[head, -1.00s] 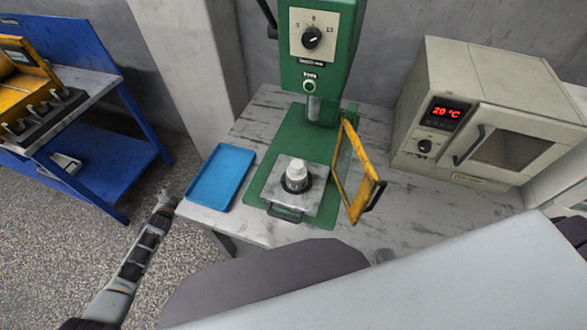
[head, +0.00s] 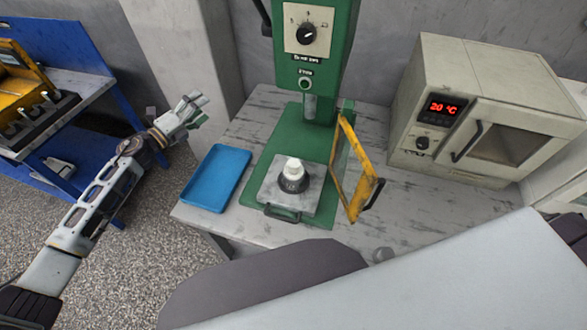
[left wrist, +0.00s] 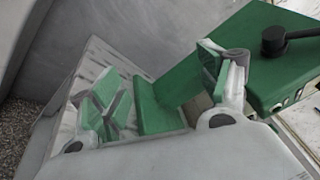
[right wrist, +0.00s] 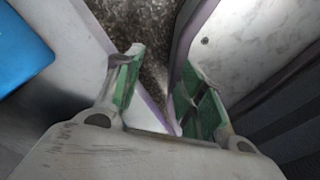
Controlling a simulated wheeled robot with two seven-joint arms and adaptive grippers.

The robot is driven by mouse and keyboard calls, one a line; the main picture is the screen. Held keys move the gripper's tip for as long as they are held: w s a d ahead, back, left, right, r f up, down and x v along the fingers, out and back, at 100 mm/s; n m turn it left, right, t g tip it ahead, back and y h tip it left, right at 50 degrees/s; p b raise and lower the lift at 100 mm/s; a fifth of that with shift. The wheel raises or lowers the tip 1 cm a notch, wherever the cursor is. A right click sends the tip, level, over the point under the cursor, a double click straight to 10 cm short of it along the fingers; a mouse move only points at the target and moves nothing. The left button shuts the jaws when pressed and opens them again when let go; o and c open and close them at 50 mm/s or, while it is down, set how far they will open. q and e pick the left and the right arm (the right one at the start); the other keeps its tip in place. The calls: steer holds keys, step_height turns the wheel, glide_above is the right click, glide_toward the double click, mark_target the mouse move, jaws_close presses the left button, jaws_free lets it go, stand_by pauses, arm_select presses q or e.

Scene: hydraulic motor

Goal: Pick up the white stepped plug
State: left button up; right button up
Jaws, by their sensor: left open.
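The white stepped plug (head: 293,167) stands upright in the head view, in a dark round collar (head: 293,184) on the metal plate (head: 272,195) of the green press. My left gripper (head: 190,110) is raised to the left of the press, beyond the blue tray's far left corner. It is open and empty, well apart from the plug; its spread fingers also show in the left wrist view (left wrist: 160,82). The plug does not show in the left wrist view. My right gripper (right wrist: 158,85) shows only in the right wrist view, open and empty.
A blue tray (head: 217,178) lies left of the press. The press head (head: 318,60) overhangs behind the plug. A yellow-framed guard (head: 352,165) stands open on the plug's right. An oven (head: 480,110) is at the right. The plug's left side is clear.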

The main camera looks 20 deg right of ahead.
arm_select(q)
steer(key=s+d+r+m+g+h, duration=0.2)
steer(key=s+d+r+m+g, duration=0.1)
steer(key=s+d+m+g, duration=0.6)
steer(key=m+g+y, duration=0.3)
steer(key=m+g, duration=0.1)
steer(key=m, duration=0.9)
glide_toward(293, 164)
steer(key=p+x, duration=0.1)
steer(key=x, duration=0.4)
steer(key=shift+w, duration=0.1)
steer(key=shift+d, duration=0.15)
arm_select(e)
steer(key=shift+s+a+r, duration=0.3)
steer(key=shift+a+r, duration=0.3)
